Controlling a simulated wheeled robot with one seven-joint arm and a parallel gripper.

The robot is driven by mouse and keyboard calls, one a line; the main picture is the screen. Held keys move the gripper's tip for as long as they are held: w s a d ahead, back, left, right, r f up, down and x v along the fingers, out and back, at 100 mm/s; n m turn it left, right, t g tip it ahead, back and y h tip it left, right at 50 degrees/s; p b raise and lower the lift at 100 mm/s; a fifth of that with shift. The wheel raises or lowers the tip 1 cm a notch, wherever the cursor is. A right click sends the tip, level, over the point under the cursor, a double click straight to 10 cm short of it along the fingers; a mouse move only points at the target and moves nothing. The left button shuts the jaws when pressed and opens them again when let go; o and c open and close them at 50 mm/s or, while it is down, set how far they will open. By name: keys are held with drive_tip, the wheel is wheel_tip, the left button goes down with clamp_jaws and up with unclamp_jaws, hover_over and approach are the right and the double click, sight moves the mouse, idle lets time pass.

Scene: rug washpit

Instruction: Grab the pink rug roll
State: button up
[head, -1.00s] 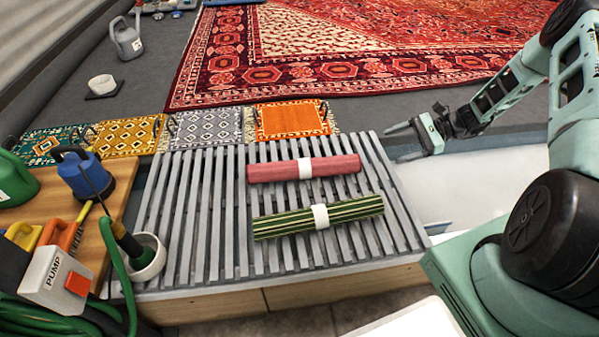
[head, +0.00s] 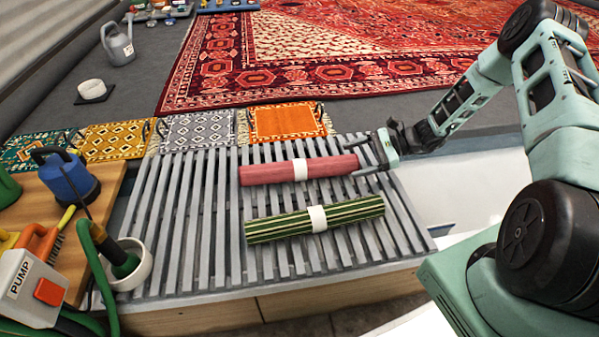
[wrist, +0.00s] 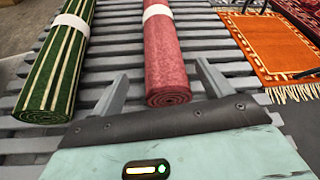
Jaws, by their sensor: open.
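The pink rug roll (head: 327,167) lies on the grey slatted rack (head: 182,215), with a white band around its middle. In the wrist view the pink rug roll (wrist: 165,65) points its spiral end at my gripper. My gripper (head: 362,158) is open at the roll's right end. In the wrist view, the fingers of my gripper (wrist: 160,85) stand on either side of the roll's near end, with slats showing between each finger and the roll. I cannot tell how far the roll reaches between them.
A green striped roll (head: 270,228) lies in front of the pink one on the rack, left of it in the wrist view. An orange rug (head: 283,122) lies behind the rack.

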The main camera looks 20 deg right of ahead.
sight(340, 162)
drive_tip(key=b+x, duration=0.2)
drive_tip(key=x, duration=0.3)
drive_tip(key=shift+w+d+f+b, duration=0.15)
drive_tip(key=shift+b, duration=0.2)
drive_tip(key=c, duration=1.3)
drive_tip(key=shift+c, duration=0.2)
drive_tip(key=shift+r, duration=0.25)
